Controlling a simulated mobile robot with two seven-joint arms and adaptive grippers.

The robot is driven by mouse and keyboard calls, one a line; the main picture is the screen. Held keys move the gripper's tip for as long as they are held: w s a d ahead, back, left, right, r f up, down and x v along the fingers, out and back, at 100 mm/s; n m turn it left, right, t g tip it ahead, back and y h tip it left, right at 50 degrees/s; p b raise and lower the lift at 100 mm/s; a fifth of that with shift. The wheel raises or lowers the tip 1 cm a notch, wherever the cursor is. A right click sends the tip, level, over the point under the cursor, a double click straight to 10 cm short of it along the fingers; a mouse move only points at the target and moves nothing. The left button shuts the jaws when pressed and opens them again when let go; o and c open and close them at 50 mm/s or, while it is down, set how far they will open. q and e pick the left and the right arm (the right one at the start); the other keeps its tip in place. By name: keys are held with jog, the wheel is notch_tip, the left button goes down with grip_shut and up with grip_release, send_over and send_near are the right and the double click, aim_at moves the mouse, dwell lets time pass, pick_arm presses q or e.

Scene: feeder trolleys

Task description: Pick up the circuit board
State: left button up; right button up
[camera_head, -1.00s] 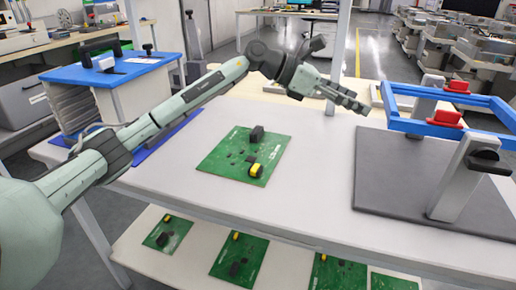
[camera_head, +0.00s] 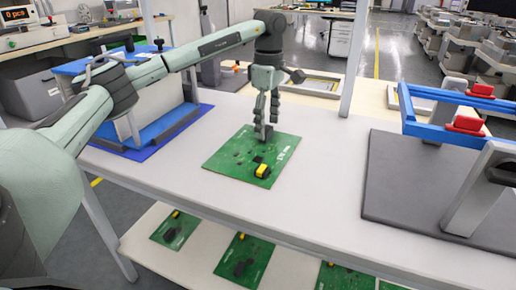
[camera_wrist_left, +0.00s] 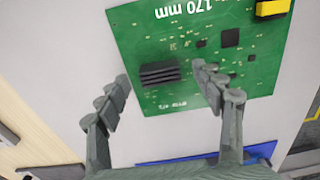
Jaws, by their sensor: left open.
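A green circuit board (camera_head: 222,166) lies flat on the white table top. It carries a yellow part and a black ribbed block. In the left wrist view the board (camera_wrist_left: 200,85) shows the black ribbed block (camera_wrist_left: 160,74) and the yellow part (camera_wrist_left: 272,8) at the upper right. My left gripper (camera_head: 265,137) points down over the far part of the board, near the black block. In the left wrist view its two fingers (camera_wrist_left: 165,95) are spread apart, with the block between and beyond them. It is open and empty. My right gripper is not in view.
A blue frame (camera_head: 425,130) with red clamps stands on a dark grey mat (camera_head: 388,190) at the right. A blue-topped stand on a blue mat (camera_head: 125,152) is at the left. Several more boards (camera_head: 243,262) lie on the lower shelf.

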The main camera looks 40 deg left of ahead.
pick_arm(q)
jog(key=shift+f, duration=0.95)
grip_shut()
jog(key=shift+r, duration=0.15)
